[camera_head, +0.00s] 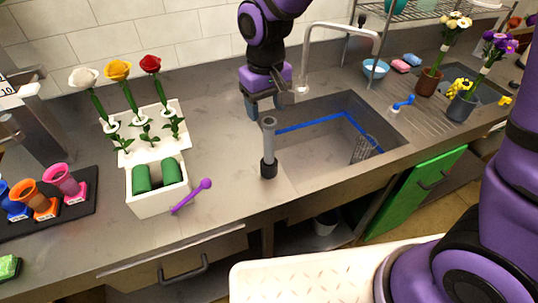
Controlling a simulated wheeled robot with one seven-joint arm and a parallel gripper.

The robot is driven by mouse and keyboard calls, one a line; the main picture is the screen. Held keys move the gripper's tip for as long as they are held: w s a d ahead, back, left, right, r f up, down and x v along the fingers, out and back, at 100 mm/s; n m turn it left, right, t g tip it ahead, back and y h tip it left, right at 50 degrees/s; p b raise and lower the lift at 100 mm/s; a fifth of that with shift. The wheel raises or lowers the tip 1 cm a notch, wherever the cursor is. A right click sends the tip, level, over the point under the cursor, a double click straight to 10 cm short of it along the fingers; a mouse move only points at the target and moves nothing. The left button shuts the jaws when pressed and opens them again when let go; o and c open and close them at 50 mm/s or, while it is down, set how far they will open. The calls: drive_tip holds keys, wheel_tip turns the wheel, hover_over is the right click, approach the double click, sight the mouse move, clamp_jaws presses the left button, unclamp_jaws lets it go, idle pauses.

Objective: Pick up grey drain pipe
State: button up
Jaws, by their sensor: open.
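The grey drain pipe (269,142) stands upright on the steel counter at the near left edge of the sink. It has a dark collar at its lower end. My gripper (262,108) hangs from my purple arm above and behind the pipe, at the back left of the sink. Its jaws are open. In this view the near finger comes close to the pipe's top; I cannot tell whether they touch.
The sink basin (320,130) with a blue strip lies right of the pipe, under a tall faucet (303,70). A white box (157,200) with green rolls and a purple spoon-like tool (192,196) lie to the left. The counter between is clear.

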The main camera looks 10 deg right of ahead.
sight(269, 133)
wheel_tip(269, 133, down, 4)
drive_tip(key=shift+r, duration=0.1)
drive_tip(key=shift+w+d+f, duration=0.1)
drive_tip(key=shift+d+f, duration=0.1)
drive_tip(key=shift+f, duration=1.1)
drive_tip(key=shift+w+d+f, duration=0.1)
drive_tip(key=shift+d+f, duration=0.1)
drive_tip(key=shift+f, duration=1.05)
clamp_jaws()
